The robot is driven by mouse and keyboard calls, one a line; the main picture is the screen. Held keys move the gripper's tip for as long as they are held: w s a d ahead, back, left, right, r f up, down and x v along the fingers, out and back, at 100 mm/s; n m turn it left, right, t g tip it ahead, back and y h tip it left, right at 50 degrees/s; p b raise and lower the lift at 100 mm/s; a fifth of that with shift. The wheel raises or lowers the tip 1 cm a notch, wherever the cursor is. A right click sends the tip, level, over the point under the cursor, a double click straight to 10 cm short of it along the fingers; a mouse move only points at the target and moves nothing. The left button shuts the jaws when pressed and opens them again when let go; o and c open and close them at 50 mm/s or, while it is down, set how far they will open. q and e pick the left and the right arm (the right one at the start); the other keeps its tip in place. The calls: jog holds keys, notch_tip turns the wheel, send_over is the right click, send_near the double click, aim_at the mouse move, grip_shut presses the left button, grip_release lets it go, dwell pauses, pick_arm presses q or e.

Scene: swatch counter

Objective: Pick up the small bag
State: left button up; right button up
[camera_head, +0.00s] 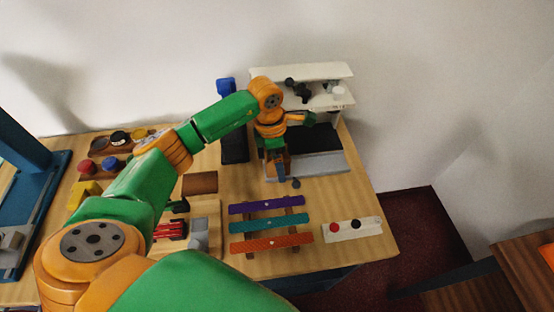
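My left arm comes in from the lower left and reaches over the counter to the white machine (335,165). My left gripper (283,175) points down at the front left of this machine, over its grey base. Its fingers are small and partly merge with brown and dark shapes around them, so I cannot tell whether they are open or hold anything. I cannot make out a small bag for certain; the arm covers part of the counter. My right gripper is not in view.
Purple, teal and orange strips (272,221) lie on a rack at the front. A white panel with knobs (351,230) sits to their right. A brown block (200,183), red item (170,230) and round-topped pots (119,137) are left. The wooden counter (375,262) ends at right.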

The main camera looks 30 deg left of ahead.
pick_arm(q)
jog(key=c, duration=1.4)
jog(key=shift+r, duration=0.1)
